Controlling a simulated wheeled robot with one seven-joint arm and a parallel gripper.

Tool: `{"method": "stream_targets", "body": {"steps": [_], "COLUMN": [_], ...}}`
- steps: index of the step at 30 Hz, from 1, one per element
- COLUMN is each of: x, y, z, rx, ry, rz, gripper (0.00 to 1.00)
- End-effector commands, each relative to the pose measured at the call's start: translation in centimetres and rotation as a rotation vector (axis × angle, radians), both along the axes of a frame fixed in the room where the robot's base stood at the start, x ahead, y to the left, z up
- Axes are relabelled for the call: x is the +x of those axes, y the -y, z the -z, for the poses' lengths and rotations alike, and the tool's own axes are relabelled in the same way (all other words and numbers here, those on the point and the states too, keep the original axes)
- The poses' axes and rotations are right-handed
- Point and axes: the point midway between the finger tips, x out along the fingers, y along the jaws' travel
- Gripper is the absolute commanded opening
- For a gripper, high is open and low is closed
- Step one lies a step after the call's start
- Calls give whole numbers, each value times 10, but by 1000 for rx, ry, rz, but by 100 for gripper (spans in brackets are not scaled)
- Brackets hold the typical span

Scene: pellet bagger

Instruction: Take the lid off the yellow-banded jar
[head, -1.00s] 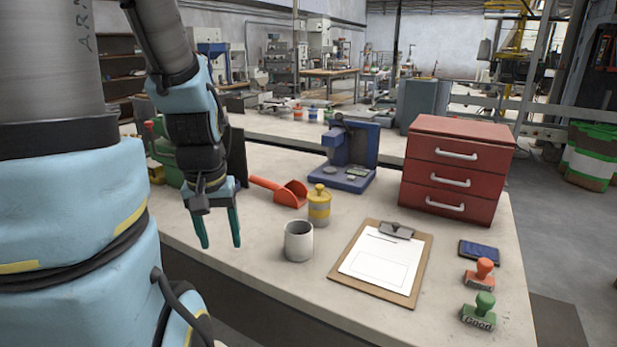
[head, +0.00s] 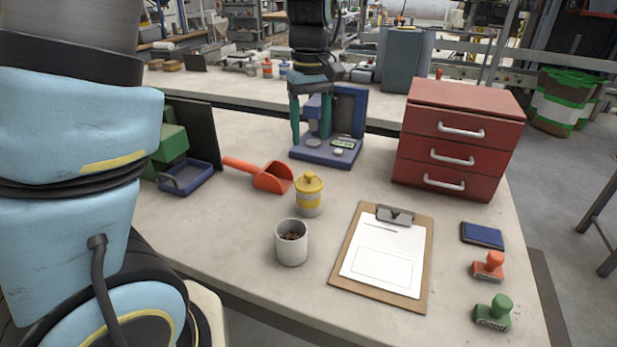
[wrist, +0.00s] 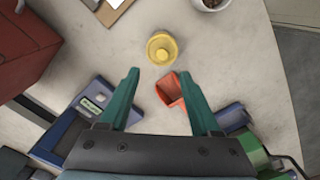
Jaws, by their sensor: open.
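The yellow-banded jar (head: 309,199) stands upright on the bench, behind the cup, with its yellow knobbed lid (head: 309,182) on top. In the wrist view the lid (wrist: 161,47) shows from above, ahead of the fingertips and roughly midway between their lines. My gripper (head: 311,138) is open and empty, with its green fingers pointing down. In the head view it appears above and behind the jar, in front of the blue scale-like device. The fingers are apart from the jar. The fingertips also show in the wrist view (wrist: 158,76).
A grey cup with dark pellets (head: 291,243) stands just in front of the jar. A red scoop (head: 268,177) lies left, and the blue device (head: 327,155) stands behind. A clipboard (head: 338,284), red drawers (head: 457,140) and stamps (head: 489,267) are right.

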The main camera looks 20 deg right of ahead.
Motion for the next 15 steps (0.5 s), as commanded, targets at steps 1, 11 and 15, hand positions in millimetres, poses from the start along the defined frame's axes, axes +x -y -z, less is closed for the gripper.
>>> {"method": "stream_targets", "body": {"steps": [1,11,15], "x": [-1,0,0], "y": [-2,-2,-4], "z": [9,42,58], "rx": [5,2,5], "ry": [-4,-1,-3], "rz": [-2,1,-1], "gripper": [64,64,64]}}
